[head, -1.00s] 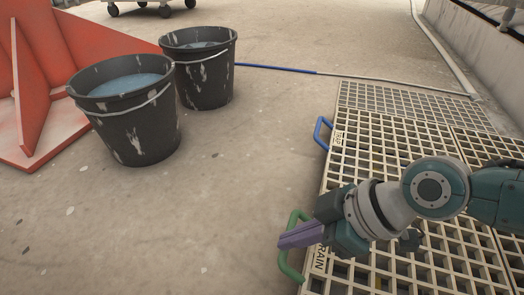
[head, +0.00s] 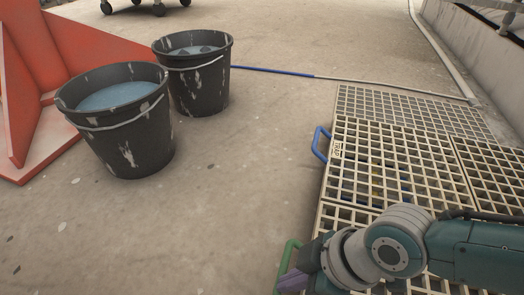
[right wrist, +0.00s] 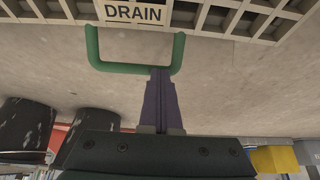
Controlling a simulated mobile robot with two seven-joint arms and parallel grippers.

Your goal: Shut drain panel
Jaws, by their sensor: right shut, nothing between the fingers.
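The drain panel is a beige grating at the lower right of the head view, mostly behind my right arm. Its green handle (head: 281,262) sticks out from its left edge. In the right wrist view the handle (right wrist: 178,54) hangs below the black-on-white DRAIN label (right wrist: 134,13). My right gripper (head: 292,283) is shut, its purple fingers together and empty. In the right wrist view the fingertips (right wrist: 160,74) overlap the handle's long bar; I cannot tell whether they touch it. The panel's far parts are hidden. My left gripper is out of view.
A neighbouring grating (head: 395,165) labelled TRAP, with a blue handle (head: 320,143), lies beyond the drain panel. Two black buckets (head: 120,130) (head: 199,85) of bluish liquid and a red stand (head: 30,150) are at left. The concrete floor (head: 220,210) between is clear.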

